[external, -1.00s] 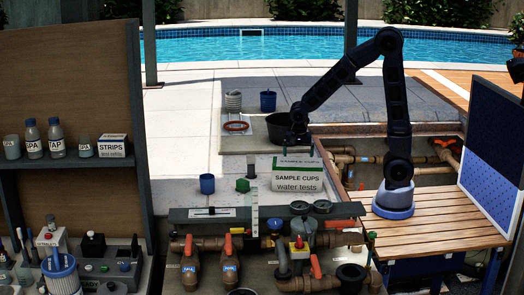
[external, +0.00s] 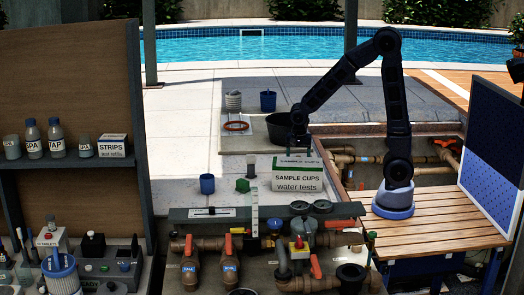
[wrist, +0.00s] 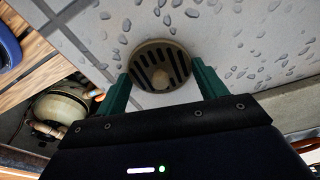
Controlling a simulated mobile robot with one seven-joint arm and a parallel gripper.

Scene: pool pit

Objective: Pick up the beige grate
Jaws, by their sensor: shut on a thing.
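The beige grate (wrist: 160,55) is round, with dark slots and a small knob. In the wrist view it lies between the two green fingers of my gripper (wrist: 160,73). The fingers are shut on it from both sides at its rim. Pale tile shows behind it. I cannot tell whether it is clear of the floor. In the external view my gripper (external: 299,151) points down just behind the sample cups box (external: 297,183). The box hides the grate and part of the fingers there.
A black tub (external: 280,128) stands close behind and left of my gripper. A blue cup (external: 207,184) and a green item (external: 242,185) stand left of the box. Pipes (external: 345,155) run in the open pit to the right. Pale paving at left is clear.

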